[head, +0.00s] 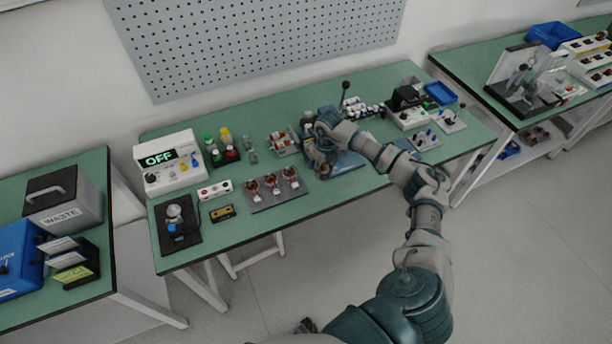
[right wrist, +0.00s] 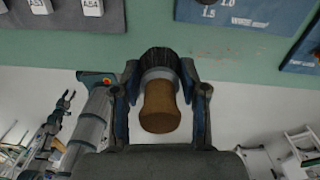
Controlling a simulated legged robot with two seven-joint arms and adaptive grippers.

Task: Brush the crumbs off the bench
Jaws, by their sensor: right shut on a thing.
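The green bench (head: 238,234) runs across the middle of the head view. My right gripper (head: 314,147) is over its middle, fingertips partly hidden there. In the right wrist view the right gripper (right wrist: 159,72) is shut on a brush (right wrist: 160,106) with a brown handle, a pale collar and dark bristles. The bristles are over the bench near its edge; I cannot tell if they touch it. Small reddish specks, perhaps crumbs (right wrist: 204,54), lie on the green surface right of the brush. A dark gripper-like part, perhaps my left gripper (right wrist: 62,106), shows small at the left; its jaws are unclear.
A dark plate with three copper-coloured parts (head: 272,190) lies left of the right gripper. A white OFF box (head: 168,162) stands at the bench's left, a blue tray (head: 440,93) at its right. Bottles (head: 225,136) stand near the back. Bare surface shows along the front left.

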